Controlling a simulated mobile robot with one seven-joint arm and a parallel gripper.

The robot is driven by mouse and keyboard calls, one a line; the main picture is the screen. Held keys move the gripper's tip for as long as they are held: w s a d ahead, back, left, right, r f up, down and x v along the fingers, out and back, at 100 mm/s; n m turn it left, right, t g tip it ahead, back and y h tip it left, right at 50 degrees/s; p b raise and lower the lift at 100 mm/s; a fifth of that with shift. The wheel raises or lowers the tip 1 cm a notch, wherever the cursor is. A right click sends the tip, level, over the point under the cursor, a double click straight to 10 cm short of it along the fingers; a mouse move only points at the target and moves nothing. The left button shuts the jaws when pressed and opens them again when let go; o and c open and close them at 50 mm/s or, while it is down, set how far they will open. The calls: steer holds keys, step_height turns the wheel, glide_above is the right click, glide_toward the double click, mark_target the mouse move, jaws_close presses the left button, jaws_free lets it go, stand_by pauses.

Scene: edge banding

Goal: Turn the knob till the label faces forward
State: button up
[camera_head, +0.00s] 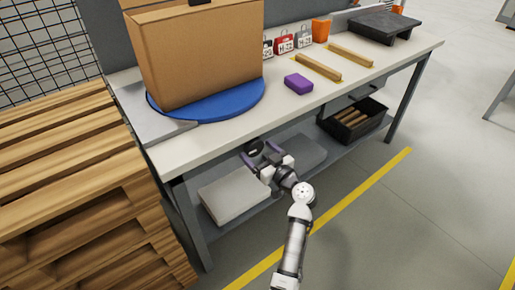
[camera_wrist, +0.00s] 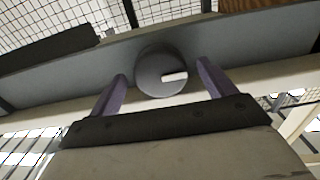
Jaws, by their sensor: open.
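The dark round knob (camera_head: 253,146) sits on the front of the workbench, under the edge of its top. In the wrist view the knob (camera_wrist: 152,68) shows face-on, with a white mark (camera_wrist: 175,77) reaching from near its middle toward the right. My gripper (camera_head: 262,152) is open at the knob. In the wrist view its purple fingers stand left and right of the knob, with visible gaps (camera_wrist: 162,82); I cannot tell whether the fingertips reach its depth. A cardboard box (camera_head: 200,55) stands on a blue turntable (camera_head: 225,112) on the bench. No label shows on its visible faces.
A black crate (camera_head: 352,125) and grey panels are on the lower shelf. Stacked pallets (camera_head: 70,180) stand left. Floor at right is clear.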

steer(key=shift+w+a, duration=0.35)
steer(key=shift+w, duration=0.05)
steer(key=c, duration=1)
steer(key=shift+o, duration=0.2)
steer(key=shift+f+m, duration=0.1)
steer(key=shift+m, duration=0.2)
steer(key=m+b, duration=0.1)
steer(key=m, duration=0.2)
steer(key=shift+m, duration=0.3)
steer(key=shift+s+m, duration=0.1)
steer(key=shift+m, duration=2.1)
